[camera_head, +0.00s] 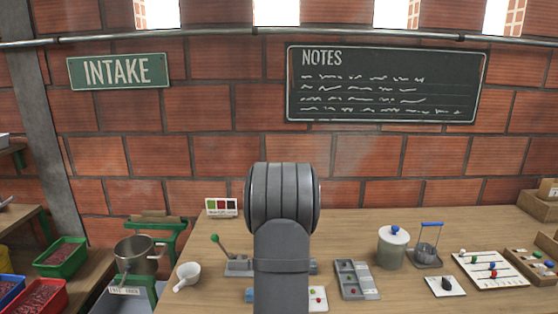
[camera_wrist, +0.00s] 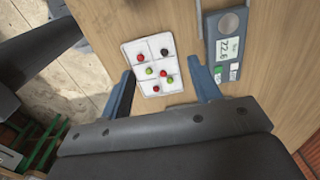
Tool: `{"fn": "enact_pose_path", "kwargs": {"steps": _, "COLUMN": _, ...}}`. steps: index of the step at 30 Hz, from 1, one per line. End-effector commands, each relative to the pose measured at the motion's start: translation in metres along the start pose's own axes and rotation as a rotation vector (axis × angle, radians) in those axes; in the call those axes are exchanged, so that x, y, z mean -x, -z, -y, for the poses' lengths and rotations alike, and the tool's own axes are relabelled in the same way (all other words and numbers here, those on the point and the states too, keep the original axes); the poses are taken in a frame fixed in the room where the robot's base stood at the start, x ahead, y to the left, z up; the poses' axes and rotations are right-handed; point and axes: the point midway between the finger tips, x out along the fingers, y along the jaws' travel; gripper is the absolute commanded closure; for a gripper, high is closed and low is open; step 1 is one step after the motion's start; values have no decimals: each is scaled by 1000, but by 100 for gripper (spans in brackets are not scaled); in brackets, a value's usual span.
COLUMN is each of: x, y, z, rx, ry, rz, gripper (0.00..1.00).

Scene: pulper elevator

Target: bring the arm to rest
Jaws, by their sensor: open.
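My gripper (camera_wrist: 161,65) shows in the wrist view with its two blue-grey fingers spread wide and nothing between them. Below and between the fingers lies a white gridded tray (camera_wrist: 140,52) with several red, green and dark beads in its cells. I cannot tell the exact height of the fingers above it. In the head view my own arm stands upright in the middle and the gripper is hidden. Part of a white tray (camera_head: 319,305) with small coloured beads shows to the right of the arm.
A grey meter with a display (camera_wrist: 227,47) lies close to the right finger. On the bench are a white scoop (camera_head: 187,275), a grey sectioned tray (camera_head: 345,275), a lidded canister (camera_head: 393,250) and a bead board (camera_head: 490,270). A metal pot (camera_head: 135,255) stands at left.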

Motion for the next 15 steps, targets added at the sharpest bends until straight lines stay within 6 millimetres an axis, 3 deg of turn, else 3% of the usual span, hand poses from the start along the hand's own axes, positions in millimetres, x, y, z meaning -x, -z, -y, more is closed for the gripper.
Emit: {"fn": "enact_pose_path", "kwargs": {"steps": 15, "x": -3, "y": -15, "z": 76, "rx": 0, "ry": 1, "rz": -1, "gripper": 43}}
